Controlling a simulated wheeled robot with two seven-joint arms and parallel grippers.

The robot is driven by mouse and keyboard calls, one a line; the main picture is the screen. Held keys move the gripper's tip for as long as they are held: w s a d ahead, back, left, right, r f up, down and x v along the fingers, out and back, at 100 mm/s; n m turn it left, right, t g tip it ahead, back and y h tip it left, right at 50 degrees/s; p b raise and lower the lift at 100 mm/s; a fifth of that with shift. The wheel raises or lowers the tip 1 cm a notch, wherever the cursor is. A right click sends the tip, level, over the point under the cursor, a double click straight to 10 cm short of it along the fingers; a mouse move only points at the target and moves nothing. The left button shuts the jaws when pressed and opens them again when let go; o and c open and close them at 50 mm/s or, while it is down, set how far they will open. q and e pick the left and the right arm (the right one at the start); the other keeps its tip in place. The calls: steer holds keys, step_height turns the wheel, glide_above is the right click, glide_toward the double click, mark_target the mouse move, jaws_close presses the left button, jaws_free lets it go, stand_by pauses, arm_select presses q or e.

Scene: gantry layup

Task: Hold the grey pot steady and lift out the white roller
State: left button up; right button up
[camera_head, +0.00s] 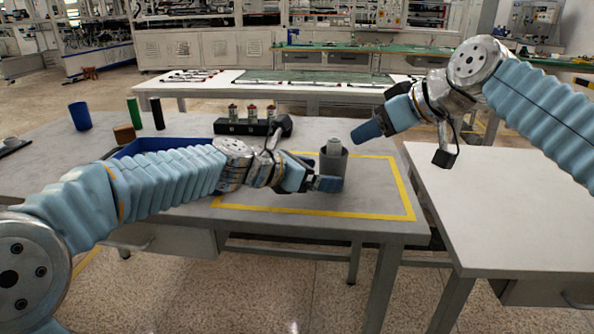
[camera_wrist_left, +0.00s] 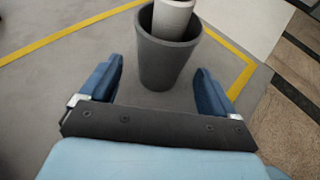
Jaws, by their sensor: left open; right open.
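The grey pot (camera_head: 334,161) stands upright on the table inside a yellow taped outline. The white roller (camera_head: 334,146) stands in it, its top showing above the rim. In the left wrist view the pot (camera_wrist_left: 163,62) and roller (camera_wrist_left: 172,18) show at the top. My left gripper (camera_head: 328,172) is open and low beside the pot; in the left wrist view its blue fingers (camera_wrist_left: 160,88) lie to either side of the pot's near end, with gaps on both sides. My right gripper (camera_head: 366,132) is open and empty in the air, up and right of the pot.
A blue tray (camera_head: 128,151) lies behind my left arm. A black rack (camera_head: 240,127) with several small parts stands behind the pot. A blue cylinder (camera_head: 80,116), green and black cylinders and a brown block (camera_head: 124,134) stand at the left. A second table (camera_head: 500,195) is at the right.

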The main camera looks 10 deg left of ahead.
mark_target(335, 175)
arm_select(q)
steer(key=x, duration=0.5)
steer(key=shift+w+d+f, duration=0.1)
steer(key=shift+w+d, duration=0.05)
steer(key=shift+d, duration=0.05)
steer(key=c, duration=1)
steer(key=shift+c, duration=0.2)
arm_select(e)
steer(key=o, duration=0.4)
steer(key=shift+s+d, duration=0.1)
steer(key=shift+d, duration=0.05)
steer(key=a+f+t+y, duration=0.1)
steer(key=w+a+f+t+y, duration=0.1)
steer(key=shift+w+a+f, duration=0.2)
steer(key=shift+w+f, duration=0.1)
steer(key=shift+f, duration=0.05)
steer(key=shift+x, duration=2.95)
